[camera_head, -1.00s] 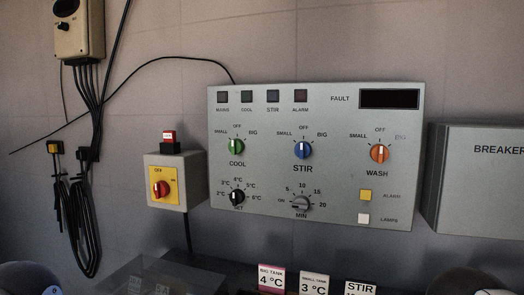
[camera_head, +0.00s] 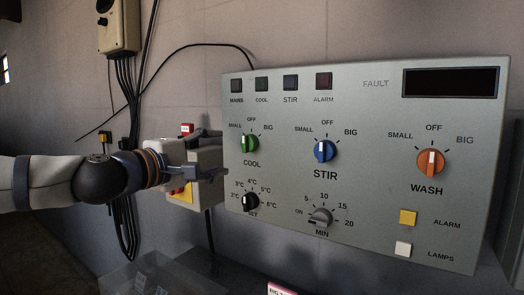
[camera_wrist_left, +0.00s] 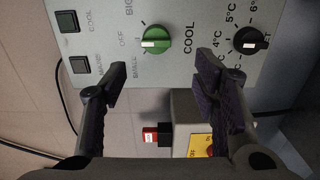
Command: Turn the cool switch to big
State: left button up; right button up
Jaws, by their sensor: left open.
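The cool switch (camera_head: 249,143) is a green round knob with a white pointer mark on the grey control panel (camera_head: 370,110). Its mark points to OFF, with SMALL to the left and BIG to the right. It also shows in the left wrist view (camera_wrist_left: 156,40), where the panel appears turned on its side. My left gripper (camera_head: 215,172) is open and empty, left of and below the knob, apart from it. In the left wrist view its two fingers (camera_wrist_left: 163,85) are spread, with the knob beyond and between them. My right gripper is out of view.
A grey switch box (camera_head: 207,185) with a yellow plate and red parts stands behind my left gripper. The dark temperature knob (camera_head: 250,201) is below the cool switch. The blue stir knob (camera_head: 325,151) and orange wash knob (camera_head: 431,161) are to the right.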

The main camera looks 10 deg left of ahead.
aim_at(243, 144)
pick_arm(q)
jog(key=b+x, duration=0.2)
jog(key=x, duration=0.7)
jog(key=shift+d, duration=0.1)
jog(key=shift+w+d+r, duration=0.25)
jog(key=shift+w+r, duration=0.05)
jog(key=shift+w, duration=0.2)
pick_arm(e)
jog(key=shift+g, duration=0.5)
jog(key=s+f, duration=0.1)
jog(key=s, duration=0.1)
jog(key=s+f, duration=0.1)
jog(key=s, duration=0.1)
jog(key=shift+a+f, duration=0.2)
pick_arm(q)
jog(key=shift+c, duration=0.6)
jog(key=c, duration=1)
